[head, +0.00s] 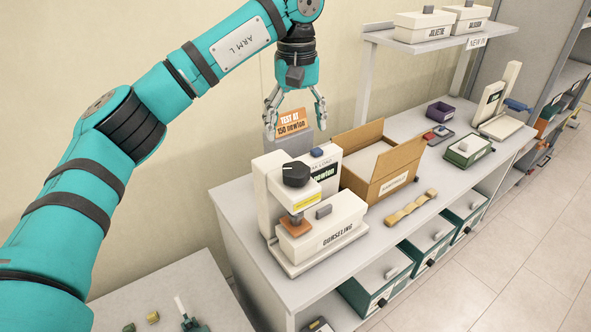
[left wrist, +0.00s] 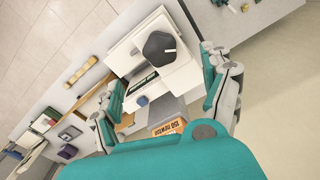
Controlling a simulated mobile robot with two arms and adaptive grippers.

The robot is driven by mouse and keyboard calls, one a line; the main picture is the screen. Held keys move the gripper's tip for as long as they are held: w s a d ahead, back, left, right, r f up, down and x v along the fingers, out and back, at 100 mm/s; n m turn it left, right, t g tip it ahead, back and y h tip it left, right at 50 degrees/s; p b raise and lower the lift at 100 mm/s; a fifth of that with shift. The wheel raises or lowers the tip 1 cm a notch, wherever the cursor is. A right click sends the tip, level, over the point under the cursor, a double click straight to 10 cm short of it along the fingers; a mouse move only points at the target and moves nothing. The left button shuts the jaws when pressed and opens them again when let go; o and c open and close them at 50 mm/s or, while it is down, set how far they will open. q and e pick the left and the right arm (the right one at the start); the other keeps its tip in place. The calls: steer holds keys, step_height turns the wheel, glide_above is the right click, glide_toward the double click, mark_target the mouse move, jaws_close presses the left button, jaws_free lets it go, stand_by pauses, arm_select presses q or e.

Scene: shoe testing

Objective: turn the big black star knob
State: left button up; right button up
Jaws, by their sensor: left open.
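The big black star knob (head: 296,173) sits on top of the white testing machine (head: 264,196) at the near left end of the bench. It also shows in the left wrist view (left wrist: 160,47), between and a little beyond my fingers. My left gripper (head: 295,130) is open and empty, pointing down above and behind the knob, apart from it. In the left wrist view its two fingers (left wrist: 161,72) are spread on either side of the machine head. My right gripper is not in view.
An orange "TEST AT 150 newton" sign (head: 288,123) stands behind the machine, close below my left gripper. A display box (head: 326,167) and an open cardboard box (head: 385,167) stand to the right. A white box labelled DURSELING (head: 334,232) lies at the machine's front.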

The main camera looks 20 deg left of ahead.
mark_target(296, 168)
arm_select(q)
step_height(296, 168, down, 10)
steer(key=shift+r+p, duration=0.1)
steer(key=shift+p, duration=0.85)
steer(key=shift+f, duration=0.75)
steer(key=c, duration=1.2)
steer(key=shift+o, duration=0.2)
steer(key=shift+n, duration=0.3)
